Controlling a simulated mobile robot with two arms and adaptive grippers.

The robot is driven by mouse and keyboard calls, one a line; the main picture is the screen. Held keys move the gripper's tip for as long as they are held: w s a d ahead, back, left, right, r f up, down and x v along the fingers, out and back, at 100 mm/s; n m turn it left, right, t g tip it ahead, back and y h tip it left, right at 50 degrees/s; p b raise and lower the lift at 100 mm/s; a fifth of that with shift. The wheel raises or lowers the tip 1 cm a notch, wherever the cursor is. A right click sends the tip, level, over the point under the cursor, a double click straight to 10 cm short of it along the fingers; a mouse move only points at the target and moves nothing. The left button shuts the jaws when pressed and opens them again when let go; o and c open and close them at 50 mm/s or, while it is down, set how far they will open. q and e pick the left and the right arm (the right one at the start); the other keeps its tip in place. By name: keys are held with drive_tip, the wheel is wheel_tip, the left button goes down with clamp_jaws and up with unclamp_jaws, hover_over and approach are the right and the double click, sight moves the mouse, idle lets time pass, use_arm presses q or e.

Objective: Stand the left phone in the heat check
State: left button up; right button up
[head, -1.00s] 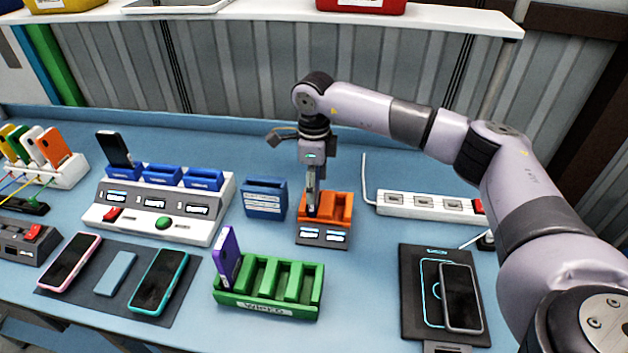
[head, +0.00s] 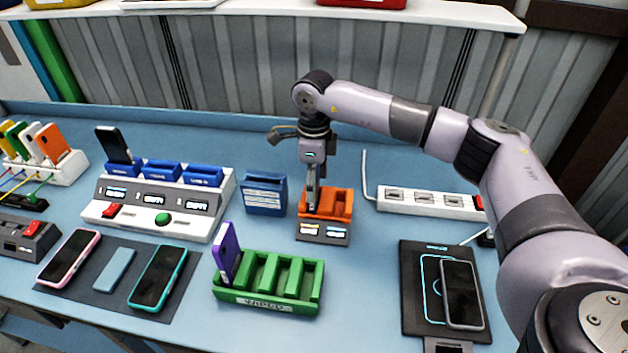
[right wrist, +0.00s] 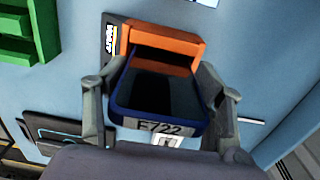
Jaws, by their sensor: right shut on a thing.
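My right gripper (head: 313,190) is shut on a dark phone in a blue case (right wrist: 160,97), with one finger on each side of it. The phone's near end carries a label that reads like E722. In the head view the held phone stands upright at the left slot of the orange heat check (head: 341,205). The heat check also shows past the phone in the right wrist view (right wrist: 165,40). Whether the phone's lower end rests on the slot floor is hidden. The heat check's right slot looks empty. My left gripper is not in view.
A blue box (head: 264,194) stands just left of the heat check. The green rack (head: 265,303) in front holds a purple phone (head: 226,250). Pink (head: 68,257) and teal (head: 158,277) phones lie on a dark mat. A white power strip (head: 425,204) lies to the right.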

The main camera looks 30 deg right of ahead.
idle(0.4)
drive_tip(key=o, duration=1.2)
drive_tip(key=shift+c, duration=0.2)
drive_tip(key=shift+f, duration=0.1)
wheel_tip(320, 180, up, 12)
drive_tip(key=shift+r, duration=0.1)
wheel_tip(320, 180, up, 7)
drive_tip(key=p, duration=0.5)
